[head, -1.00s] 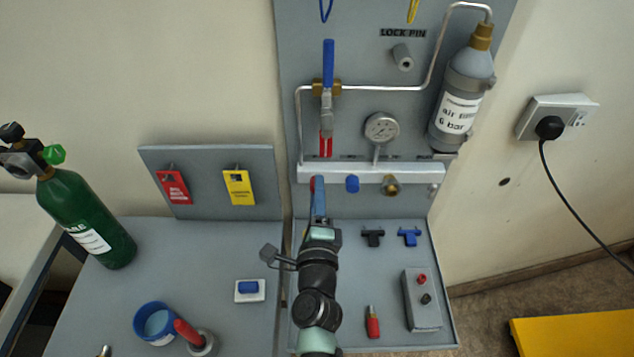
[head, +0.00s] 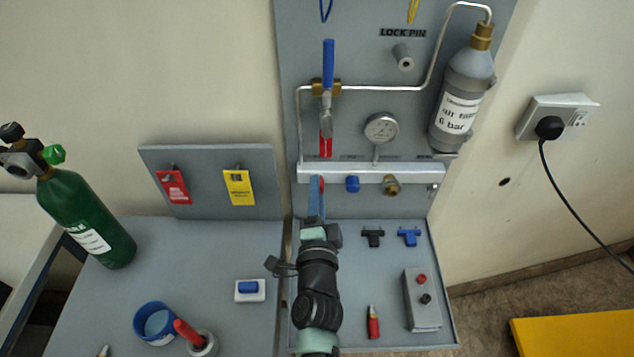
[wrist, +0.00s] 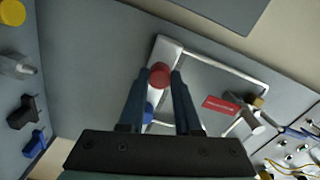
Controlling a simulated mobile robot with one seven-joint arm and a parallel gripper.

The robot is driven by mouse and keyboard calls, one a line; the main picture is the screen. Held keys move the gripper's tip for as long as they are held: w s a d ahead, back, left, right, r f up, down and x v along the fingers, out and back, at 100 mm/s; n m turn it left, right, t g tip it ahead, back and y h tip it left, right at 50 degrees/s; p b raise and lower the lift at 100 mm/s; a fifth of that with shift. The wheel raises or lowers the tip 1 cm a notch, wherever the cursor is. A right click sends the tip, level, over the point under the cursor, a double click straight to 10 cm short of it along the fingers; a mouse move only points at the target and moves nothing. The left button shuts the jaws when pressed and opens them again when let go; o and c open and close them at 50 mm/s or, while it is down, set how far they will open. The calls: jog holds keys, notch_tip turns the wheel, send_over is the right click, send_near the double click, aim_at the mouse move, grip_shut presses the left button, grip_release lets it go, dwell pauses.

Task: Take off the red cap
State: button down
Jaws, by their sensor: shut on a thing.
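The red cap (wrist: 159,75) is a round knob at the end of the white manifold bar (wrist: 168,48) in the wrist view. My gripper (wrist: 160,72) is shut on it, with one blue finger on each side. In the head view, my gripper (head: 316,184) reaches up to the left end of the manifold (head: 330,171). There the fingers mostly hide the cap. Whether the cap is still seated on its port I cannot tell.
A blue cap (head: 352,184) and a brass fitting (head: 391,185) sit to the right on the manifold. A gauge (head: 381,128) and a blue-handled valve (head: 328,65) are above. Black and blue T-shaped pieces (head: 373,238) (head: 409,237) and a grey box (head: 422,300) are at the lower right.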

jog(key=n, duration=0.2)
jog(key=shift+n, duration=0.4)
jog(key=shift+n, duration=1.7)
jog(key=shift+n, duration=0.6)
jog(key=c, duration=0.6)
grip_release()
jog(key=shift+s, duration=0.1)
